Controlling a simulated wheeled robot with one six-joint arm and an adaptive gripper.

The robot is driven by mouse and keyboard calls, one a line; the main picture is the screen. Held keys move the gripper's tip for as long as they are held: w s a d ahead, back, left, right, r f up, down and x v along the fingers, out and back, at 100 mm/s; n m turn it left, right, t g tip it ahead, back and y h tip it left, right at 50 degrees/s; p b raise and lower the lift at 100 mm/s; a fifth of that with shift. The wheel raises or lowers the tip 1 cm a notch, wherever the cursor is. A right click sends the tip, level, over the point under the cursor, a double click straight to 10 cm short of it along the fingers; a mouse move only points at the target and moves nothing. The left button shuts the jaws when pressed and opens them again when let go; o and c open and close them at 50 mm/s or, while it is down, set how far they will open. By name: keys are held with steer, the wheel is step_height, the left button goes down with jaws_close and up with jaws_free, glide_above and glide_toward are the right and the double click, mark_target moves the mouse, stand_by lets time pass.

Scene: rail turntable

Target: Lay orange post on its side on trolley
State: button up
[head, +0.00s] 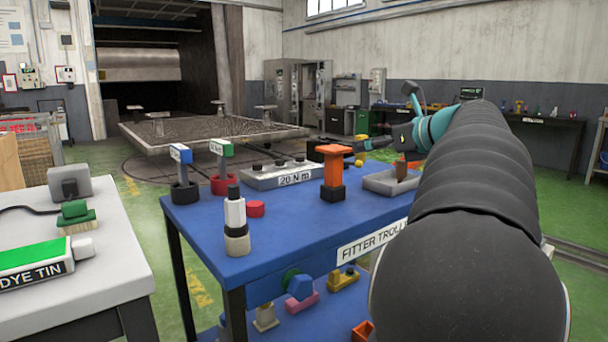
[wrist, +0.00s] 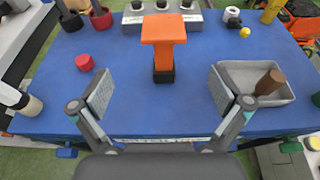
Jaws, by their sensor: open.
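The orange post (head: 333,167) stands upright on the blue trolley (head: 281,224), with a wide orange top and a black base. In the wrist view the orange post (wrist: 164,46) stands ahead of my gripper (wrist: 165,97), roughly midway between its fingers and beyond them. My gripper is open and empty, and it is apart from the post. The trolley's blue top (wrist: 130,113) fills most of the wrist view.
A grey tray (wrist: 223,92) holding a brown peg (wrist: 269,82) lies right of the post. A grey block marked 20 N m (head: 290,179) is behind it. A red cylinder (wrist: 85,62) and a white-and-black bottle (head: 235,220) stand to the left. Bare trolley top lies left of the post.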

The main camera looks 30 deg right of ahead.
mark_target(338, 148)
steer(key=x, duration=0.7)
steer(key=shift+w+f, duration=0.1)
steer(key=shift+w, duration=0.25)
steer(key=shift+x, duration=2.95)
steer(key=shift+d+r, duration=0.15)
steer(key=shift+r, duration=0.1)
steer(key=c, duration=1.9)
